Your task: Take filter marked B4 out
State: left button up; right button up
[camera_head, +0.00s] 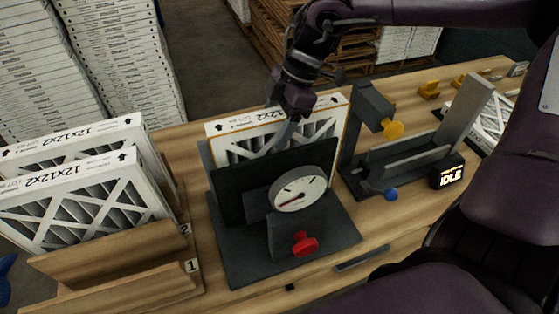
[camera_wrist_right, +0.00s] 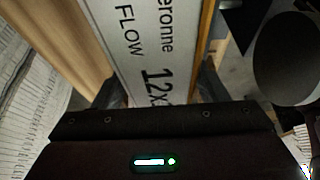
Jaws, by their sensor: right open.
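A white-framed filter (camera_head: 228,127) with an orange edge line stands upright in the dark gauge fixture (camera_head: 232,262). Its top edge shows part of a "12x2" size print. No B4 mark is readable on any filter. My right gripper (camera_head: 287,132) is at this filter's top edge, pointing down. In the right wrist view the filter's printed edge (camera_wrist_right: 140,45) lies between the open fingers of my right gripper (camera_wrist_right: 160,92). Whether the fingers touch it cannot be told. My left gripper is not in view.
Two filters (camera_head: 85,200) stand in a wooden rack (camera_head: 120,250) with slots numbered 1 and 2. The fixture has a round gauge (camera_head: 299,188) and red knob (camera_head: 305,243). A grey clamp station (camera_head: 405,160) with an "IDLE" display (camera_head: 449,173) stands to the right. Boxes are stacked behind.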

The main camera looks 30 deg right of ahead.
jog(key=shift+f, duration=0.15)
dwell(0.3)
grip_shut()
